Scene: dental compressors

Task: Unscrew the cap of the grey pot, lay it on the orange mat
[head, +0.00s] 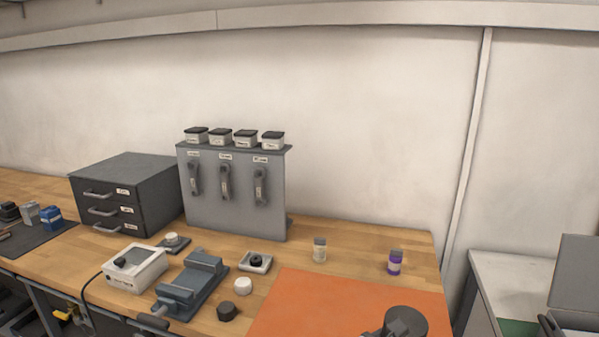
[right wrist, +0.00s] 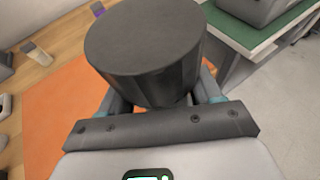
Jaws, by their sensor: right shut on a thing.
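My right gripper (right wrist: 160,96) is shut on a wide dark grey cylinder (right wrist: 147,42) with a flat round top. The cylinder fills the upper middle of the right wrist view and hides most of the fingers. In the head view the same dark round shape (head: 410,318) shows at the bottom edge, in front of the right part of the orange mat (head: 330,295). I cannot tell whether it is the cap alone or the grey pot with its cap on. The mat also shows in the right wrist view (right wrist: 55,110), left of the cylinder. My left gripper is not in view.
Behind the mat stand a pale jar (head: 319,250) and a purple-labelled jar (head: 395,263). Left of it are a dark knob (head: 228,311), a white knob (head: 243,286) and a blue-grey vise (head: 190,285). The visible mat is bare. A grey rack (head: 235,200) stands behind.

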